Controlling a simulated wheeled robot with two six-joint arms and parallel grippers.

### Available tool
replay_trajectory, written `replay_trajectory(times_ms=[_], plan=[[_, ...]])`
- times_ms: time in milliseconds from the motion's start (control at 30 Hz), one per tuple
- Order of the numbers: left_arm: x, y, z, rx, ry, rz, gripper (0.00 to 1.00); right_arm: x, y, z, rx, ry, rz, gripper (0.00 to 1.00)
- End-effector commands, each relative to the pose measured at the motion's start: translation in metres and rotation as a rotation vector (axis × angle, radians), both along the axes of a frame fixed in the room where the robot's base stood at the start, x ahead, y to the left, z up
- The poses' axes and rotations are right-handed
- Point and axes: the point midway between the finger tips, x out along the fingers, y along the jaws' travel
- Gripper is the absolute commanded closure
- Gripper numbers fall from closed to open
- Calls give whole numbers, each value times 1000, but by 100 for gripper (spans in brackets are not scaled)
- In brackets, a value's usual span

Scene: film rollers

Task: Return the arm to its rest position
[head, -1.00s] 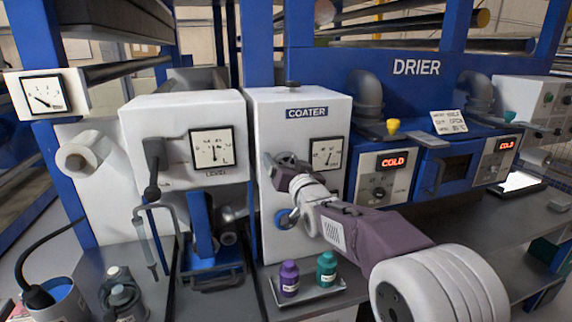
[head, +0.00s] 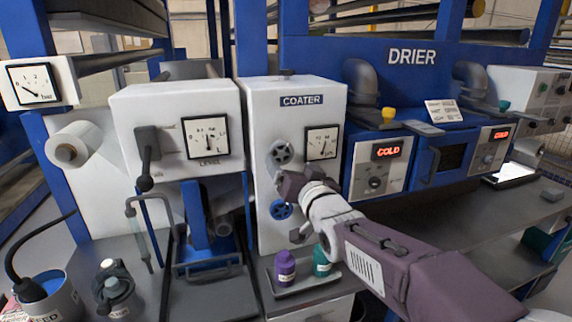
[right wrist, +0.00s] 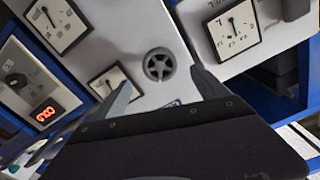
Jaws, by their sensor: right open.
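My right arm comes in from the lower right in the head view, with my right gripper (head: 288,208) in front of the white coater cabinet (head: 299,120). In the right wrist view my right gripper (right wrist: 160,88) is open, with nothing between its fingers. The coater's grey handwheel (head: 280,153) is just above the gripper in the head view; in the right wrist view the handwheel (right wrist: 159,64) appears beyond and between the fingers, apart from them. A blue round knob (head: 281,210) lies beside the gripper. My left gripper is not in view.
A purple bottle (head: 285,267) and a teal bottle (head: 321,262) stand on a small tray below my right arm. The drier (head: 412,57) and its control panel (head: 376,181) stand to the right. The level unit (head: 178,110) is at left. The right grey bench is mostly clear.

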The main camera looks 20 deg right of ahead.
Motion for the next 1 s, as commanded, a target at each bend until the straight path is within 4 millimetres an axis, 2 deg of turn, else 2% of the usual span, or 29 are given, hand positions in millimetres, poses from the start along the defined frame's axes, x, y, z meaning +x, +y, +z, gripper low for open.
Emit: replay_trajectory(times_ms=[67,100,167,200,233,300,367,400,500,600,700,1000], plan=[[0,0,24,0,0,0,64,4,2,15,0,19,4,16],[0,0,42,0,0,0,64,7,4,8,2,74,7,16],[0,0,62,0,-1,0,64,2,4,-38,2,242,3,16],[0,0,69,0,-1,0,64,-9,4,-76,-14,372,1,16],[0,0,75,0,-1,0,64,-20,3,-104,-30,474,1,16],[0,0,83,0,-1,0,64,-57,2,-163,-72,706,11,16],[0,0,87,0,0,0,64,-95,1,-204,-109,889,30,16],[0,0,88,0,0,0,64,-121,1,-226,-132,1001,48,16],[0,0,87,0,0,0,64,-180,0,-265,-178,1226,99,16],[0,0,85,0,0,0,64,-221,1,-280,-215,1372,152,16],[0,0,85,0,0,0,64,-240,1,-283,-244,1445,196,16],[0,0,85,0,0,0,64,-241,1,-283,-260,1450,211,16]])
